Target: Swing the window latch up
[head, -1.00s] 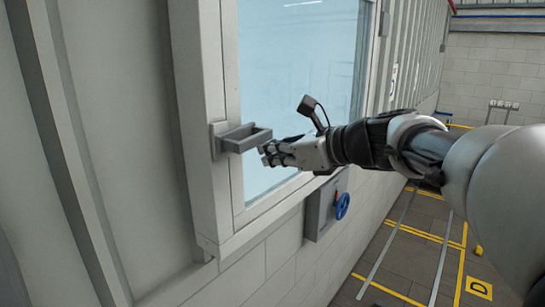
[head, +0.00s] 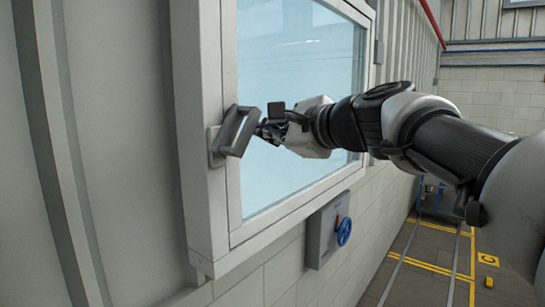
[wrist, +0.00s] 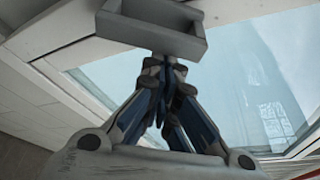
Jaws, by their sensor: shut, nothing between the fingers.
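The window latch (head: 238,131) is a grey, hollow box-like handle on the left stile of the white window frame (head: 212,215). It is tilted, its free end pointing up and to the right. My gripper (head: 264,131) is shut and empty, just right of the latch's free part in the head view. In the wrist view the latch (wrist: 152,30) crosses the top, with the closed fingertips (wrist: 165,62) right at its lower edge. They appear to touch it, though the exact contact is hard to see.
The window pane (head: 295,85) lies close behind my gripper. A grey box (head: 322,235) with a blue handwheel (head: 344,231) is on the wall below the window. The floor at the right has yellow lines and open room.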

